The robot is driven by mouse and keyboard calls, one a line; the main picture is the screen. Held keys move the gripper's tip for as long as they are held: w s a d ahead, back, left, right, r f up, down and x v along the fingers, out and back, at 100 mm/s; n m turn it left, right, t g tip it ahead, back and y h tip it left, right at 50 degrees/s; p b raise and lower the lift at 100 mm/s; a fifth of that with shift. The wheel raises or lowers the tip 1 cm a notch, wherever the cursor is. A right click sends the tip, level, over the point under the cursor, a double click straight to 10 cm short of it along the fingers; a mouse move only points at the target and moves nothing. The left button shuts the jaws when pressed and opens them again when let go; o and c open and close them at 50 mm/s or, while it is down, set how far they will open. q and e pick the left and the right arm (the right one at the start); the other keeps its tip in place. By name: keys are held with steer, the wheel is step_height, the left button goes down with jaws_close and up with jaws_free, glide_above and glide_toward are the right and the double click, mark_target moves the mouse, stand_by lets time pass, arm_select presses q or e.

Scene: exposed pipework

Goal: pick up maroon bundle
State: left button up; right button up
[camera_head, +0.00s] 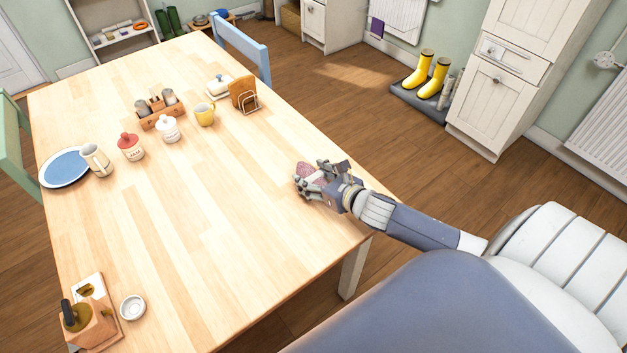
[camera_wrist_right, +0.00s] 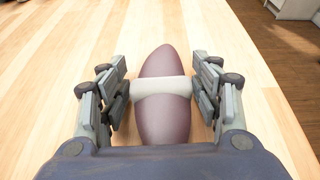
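The maroon bundle (camera_wrist_right: 163,122) is an elongated, pointed shape with a white band around its middle. It lies lengthwise on the wooden table (camera_head: 215,235), near the table's right edge. In the head view only a small part of the bundle (camera_head: 305,169) shows, the rest hidden by my right gripper (camera_head: 312,182). Whether the bundle is clear of the table cannot be told. My left gripper is not in view.
Several items stand farther off: a yellow mug (camera_head: 205,115), a white jar (camera_head: 168,129), a red-lidded jar (camera_head: 131,147) and a blue plate (camera_head: 66,166). A wooden caddy (camera_head: 91,325) stands front left. The tabletop around my right gripper is clear.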

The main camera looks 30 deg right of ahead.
steer(key=c, duration=0.6)
steer(key=shift+o, duration=0.2)
steer(key=shift+r, duration=0.1)
